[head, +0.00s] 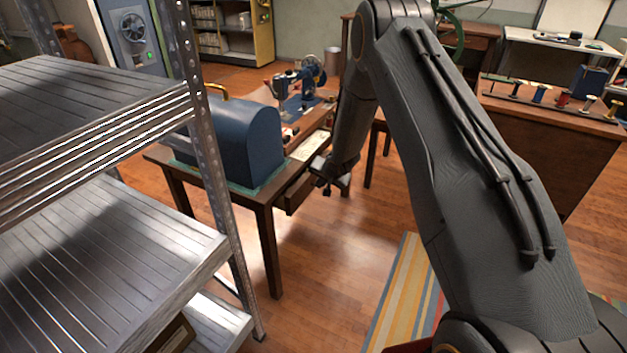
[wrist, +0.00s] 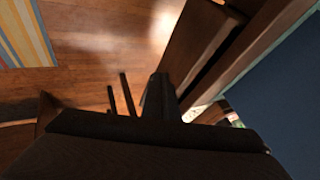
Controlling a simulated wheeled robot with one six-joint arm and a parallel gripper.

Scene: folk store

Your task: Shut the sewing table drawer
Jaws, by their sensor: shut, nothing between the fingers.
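The wooden sewing table (head: 262,196) stands left of centre in the head view, with a blue domed case (head: 240,140) on it. Its drawer (head: 298,194) sticks out from the side facing my arm, so it is partly open. In the wrist view the drawer (wrist: 200,45) is a dark brown board running diagonally along the table edge (wrist: 268,45). My gripper (head: 327,186) is at the drawer's outer end, fingers pointing down. In the wrist view the shut, empty fingers (wrist: 160,92) are close beside the drawer; I cannot tell whether they touch it. My arm hides part of the drawer.
A metal shelf rack (head: 212,130) fills the left foreground. A blue sewing machine (head: 300,90) stands behind the case. A wooden counter with thread spools (head: 545,120) is at right. A striped rug (head: 400,295) lies on the open wooden floor in front.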

